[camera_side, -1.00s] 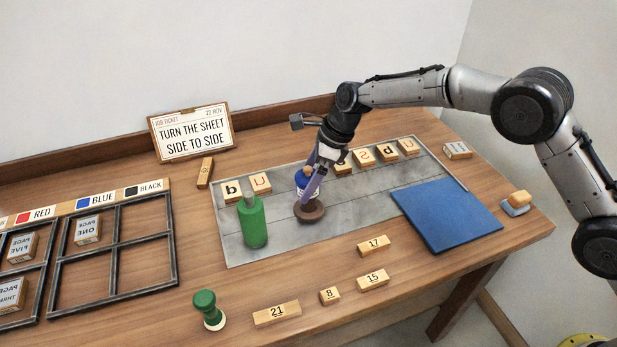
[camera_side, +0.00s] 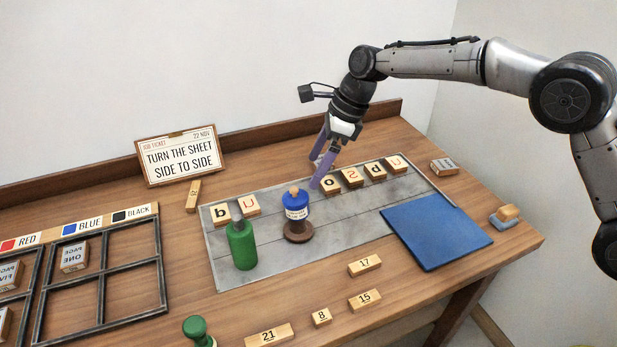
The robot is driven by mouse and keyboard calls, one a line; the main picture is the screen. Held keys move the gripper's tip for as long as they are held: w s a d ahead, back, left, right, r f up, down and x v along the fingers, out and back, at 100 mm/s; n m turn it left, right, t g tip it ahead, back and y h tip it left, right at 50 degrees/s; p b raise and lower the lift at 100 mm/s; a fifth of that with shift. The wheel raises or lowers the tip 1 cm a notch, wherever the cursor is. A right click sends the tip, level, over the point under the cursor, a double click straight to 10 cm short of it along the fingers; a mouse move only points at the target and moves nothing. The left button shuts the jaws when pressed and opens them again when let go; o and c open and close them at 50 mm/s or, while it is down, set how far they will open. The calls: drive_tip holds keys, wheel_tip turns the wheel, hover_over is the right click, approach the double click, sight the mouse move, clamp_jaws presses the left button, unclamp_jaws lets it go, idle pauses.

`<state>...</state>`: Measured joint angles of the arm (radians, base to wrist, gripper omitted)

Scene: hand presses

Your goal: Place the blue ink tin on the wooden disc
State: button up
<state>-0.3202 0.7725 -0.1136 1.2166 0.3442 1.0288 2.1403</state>
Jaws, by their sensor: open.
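The blue ink tin (camera_side: 294,204) has a white label and a pale knob on top. My gripper (camera_side: 319,171) is open and empty. It is above and a little right of the tin, apart from it, with its purple fingers pointing down.
A green bottle (camera_side: 241,245) stands left of the disc. Letter blocks (camera_side: 351,176) line the plate's back edge. A blue pad (camera_side: 436,223) lies right. Numbered blocks (camera_side: 365,265) and a green-handled stamp (camera_side: 197,330) are in front. Framed compartments (camera_side: 130,271) lie left.

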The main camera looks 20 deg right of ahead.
drive_tip(key=shift+s+d+r, duration=0.1)
drive_tip(key=shift+d+r, duration=0.1)
drive_tip(key=shift+r, duration=0.3)
drive_tip(key=s+d+r+n+t+h, duration=0.1)
drive_tip(key=s+d+r+n+t, duration=0.1)
drive_tip(key=s+d+r+n, duration=1.15)
drive_tip(key=s+d+f+n+h, duration=0.1)
drive_tip(key=s+d+f+n, duration=0.1)
drive_tip(key=s, duration=0.6)
drive_tip(key=s+d+f+n+t+h, duration=0.1)
drive_tip(key=s+d+n, duration=0.3)
drive_tip(key=s, duration=0.5)
drive_tip(key=s+d+f+n+t+h, duration=0.1)
drive_tip(key=s+d+f+n, duration=0.2)
drive_tip(key=s, duration=0.5)
drive_tip(key=shift+s+d+f, duration=0.2)
drive_tip(key=shift+d+f, duration=0.35)
drive_tip(key=shift+d, duration=0.55)
